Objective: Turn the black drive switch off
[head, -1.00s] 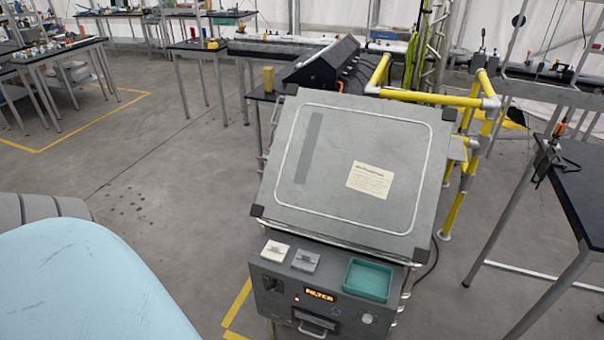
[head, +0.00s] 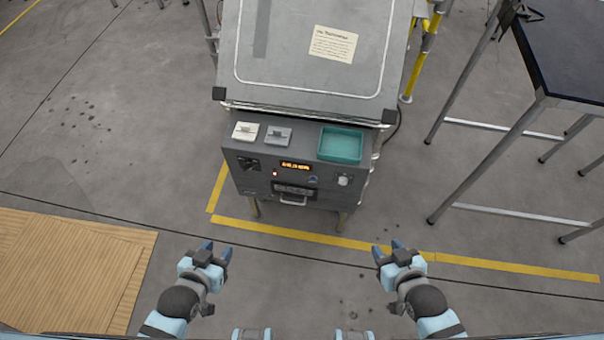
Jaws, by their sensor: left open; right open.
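The grey machine (head: 300,197) stands ahead of me, with its control face toward me. On the left of that face is a small black switch (head: 249,164); its position is too small to tell. An orange lit display (head: 296,167), a small red light, a handle and a round pale knob (head: 344,181) share the face. My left gripper (head: 217,249) is open and empty, in front of the machine and below it to the left in the picture. My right gripper (head: 388,248) is open and empty, below it to the right. Both are apart from the machine.
On the machine's front ledge sit a white block (head: 245,131), a grey block (head: 278,136) and a teal tray (head: 340,146). Yellow floor tape (head: 480,265) runs in front. A dark table (head: 570,50) stands at right, a wooden platform (head: 70,265) at left. Floor between is clear.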

